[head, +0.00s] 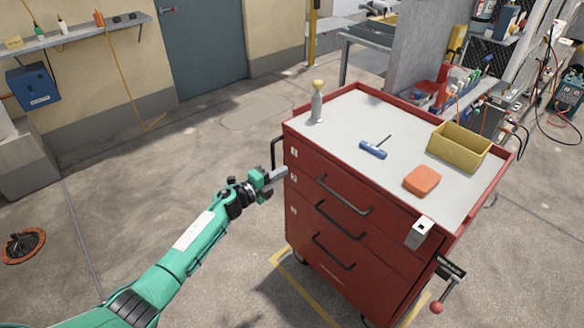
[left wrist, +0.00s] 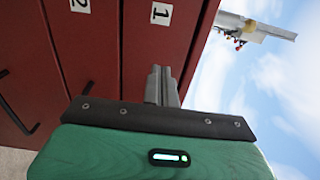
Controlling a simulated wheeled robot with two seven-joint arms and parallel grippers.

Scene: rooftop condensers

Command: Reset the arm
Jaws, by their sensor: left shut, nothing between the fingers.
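My left arm, green, reaches in from the lower left in the head view. Its gripper (head: 279,174) is shut and empty, at the left front edge of the red tool cabinet (head: 330,262), near the drawer labels. In the left wrist view the shut gripper fingers (left wrist: 161,86) point at the red drawer fronts (left wrist: 98,45), close to the labels 1 and 2. I cannot tell whether the fingertips touch the cabinet. My right gripper is not in view.
On the cabinet's grey top are a bottle (head: 317,105), a blue-handled tool (head: 373,150), an orange block (head: 422,180) and a yellow bin (head: 460,147). Black drawer handles (head: 340,220) stick out in front. Open concrete floor (head: 150,180) lies to the left.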

